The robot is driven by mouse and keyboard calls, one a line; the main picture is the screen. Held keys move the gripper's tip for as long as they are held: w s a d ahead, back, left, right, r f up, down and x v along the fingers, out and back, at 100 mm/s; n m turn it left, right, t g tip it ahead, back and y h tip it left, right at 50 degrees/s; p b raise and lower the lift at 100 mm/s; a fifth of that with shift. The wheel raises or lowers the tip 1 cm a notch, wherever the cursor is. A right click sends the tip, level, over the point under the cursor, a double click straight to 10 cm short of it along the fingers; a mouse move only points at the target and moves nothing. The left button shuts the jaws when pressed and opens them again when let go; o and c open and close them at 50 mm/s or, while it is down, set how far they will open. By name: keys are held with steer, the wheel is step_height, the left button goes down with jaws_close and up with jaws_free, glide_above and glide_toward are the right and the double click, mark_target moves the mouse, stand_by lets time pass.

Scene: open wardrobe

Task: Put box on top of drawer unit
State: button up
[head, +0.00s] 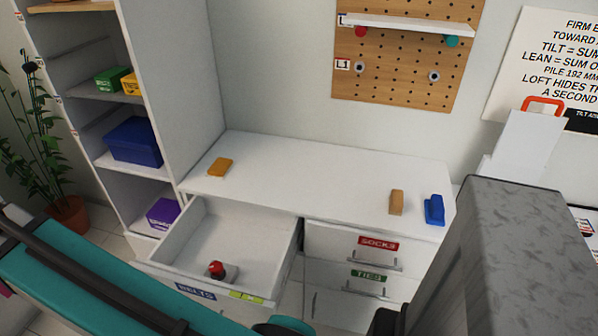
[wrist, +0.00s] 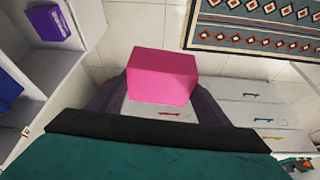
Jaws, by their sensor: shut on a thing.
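A bright pink box (wrist: 162,76) is held between the two dark fingers of my gripper (wrist: 160,98) in the wrist view. My gripper is shut on it, and tiled floor and white drawer fronts show behind it. The white drawer unit (head: 310,170) stands against the wall in the head view. On its top are an orange-yellow block at the left and a tan and a blue block at the right, with bare surface between. My gripper and the box cannot be made out clearly in the head view.
The unit's upper left drawer (head: 190,245) is pulled open, with a red-topped object (head: 217,269) inside. At left, a tall shelf holds a blue box (head: 133,142), a purple box (head: 163,213) and smaller boxes. A pegboard (head: 405,60) hangs above. A potted plant (head: 70,213) stands left.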

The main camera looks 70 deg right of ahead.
steer(key=s+d+f+m+g+h+p, duration=0.15)
steer(key=s+d+m, duration=0.3)
steer(key=d, duration=1.05)
steer(key=s+d+f+m+g+h+p, duration=0.15)
steer(key=s+d+m+p, duration=0.35)
steer(key=d, duration=1.1)
steer(key=s+d+f+m+g+p, duration=0.1)
steer(key=s+d+m, duration=0.3)
steer(key=s+d, duration=0.3)
steer(key=s+d+f+m+g+p, duration=0.1)
steer(key=s+d+m, duration=0.2)
steer(key=s+d, duration=0.4)
steer(key=s+d+f+m+g+h+p, duration=0.1)
steer(key=s+d+m, duration=0.3)
steer(key=s+d, duration=0.3)
steer(key=shift+s+d+m, duration=0.2)
steer(key=shift+s+m, duration=0.05)
steer(key=shift+m, duration=0.1)
steer(key=shift+s+d+f, duration=0.1)
steer(key=shift+s+d, duration=0.1)
steer(key=shift+s, duration=0.2)
